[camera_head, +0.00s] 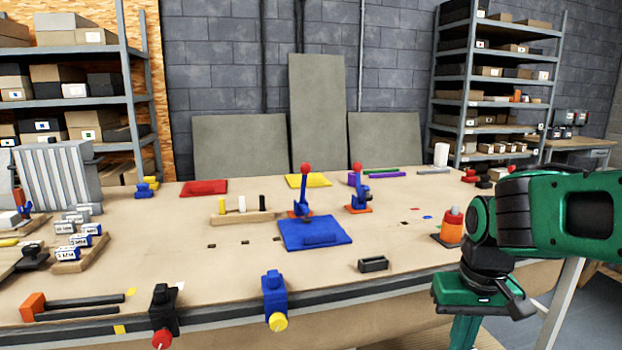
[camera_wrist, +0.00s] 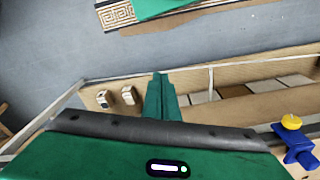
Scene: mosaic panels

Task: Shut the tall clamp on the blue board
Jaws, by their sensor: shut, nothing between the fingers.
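The blue board (camera_head: 330,237) lies flat in the middle of the bench. A clamp with a blue body, orange base and red ball knob (camera_head: 302,190) stands at its back edge, with its lever upright. A second, similar clamp (camera_head: 359,190) stands to the right, off the board, also with its red knob up. My gripper (camera_head: 465,332) is at the lower right, beyond the bench's front edge and well away from both clamps. Its green fingers (camera_wrist: 161,98) are together and empty in the wrist view, pointing over the floor and a low shelf.
An orange bottle-like object (camera_head: 450,228) stands near my arm at the bench's right. A dark grey block (camera_head: 373,264) lies in front of the board. A wooden rack with pegs (camera_head: 242,217) is left of it. Blue (camera_head: 274,294) and black (camera_head: 163,310) vises line the front edge.

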